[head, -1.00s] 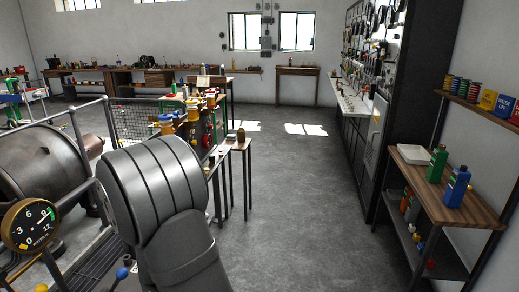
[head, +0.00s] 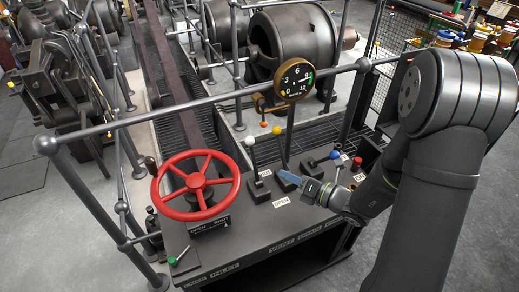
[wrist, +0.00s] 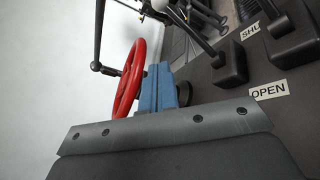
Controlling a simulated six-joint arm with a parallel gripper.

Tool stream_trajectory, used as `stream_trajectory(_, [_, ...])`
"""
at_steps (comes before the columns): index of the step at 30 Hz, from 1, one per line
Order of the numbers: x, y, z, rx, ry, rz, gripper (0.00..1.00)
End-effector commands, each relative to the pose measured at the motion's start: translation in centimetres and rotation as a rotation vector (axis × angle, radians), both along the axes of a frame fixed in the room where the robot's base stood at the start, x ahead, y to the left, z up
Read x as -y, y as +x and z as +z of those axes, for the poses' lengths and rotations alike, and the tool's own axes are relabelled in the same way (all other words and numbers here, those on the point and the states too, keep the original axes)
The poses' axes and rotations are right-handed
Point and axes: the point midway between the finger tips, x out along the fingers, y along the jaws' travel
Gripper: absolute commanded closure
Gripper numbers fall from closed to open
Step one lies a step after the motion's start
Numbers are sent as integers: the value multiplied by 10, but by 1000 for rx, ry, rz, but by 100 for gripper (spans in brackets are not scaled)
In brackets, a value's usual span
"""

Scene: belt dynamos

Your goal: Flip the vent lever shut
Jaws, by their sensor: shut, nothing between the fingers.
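Several levers stand on the dark console (head: 240,240). Contact cannot be told.
A red handwheel (head: 195,181) stands on the console's left, left of my gripper. A round pressure gauge (head: 294,79) and a grey railing (head: 215,100) rise behind the levers.

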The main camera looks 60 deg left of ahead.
Motion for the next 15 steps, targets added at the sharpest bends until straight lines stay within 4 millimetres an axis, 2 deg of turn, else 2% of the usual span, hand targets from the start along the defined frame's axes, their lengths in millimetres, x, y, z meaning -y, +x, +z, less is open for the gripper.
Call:
stream_trajectory(3, [-3,6,2,-218,-83,9,100])
stream_trajectory(9, [-6,13,5,-523,-219,37,100])
stream_trajectory(15, [-7,16,6,-665,-291,54,100])
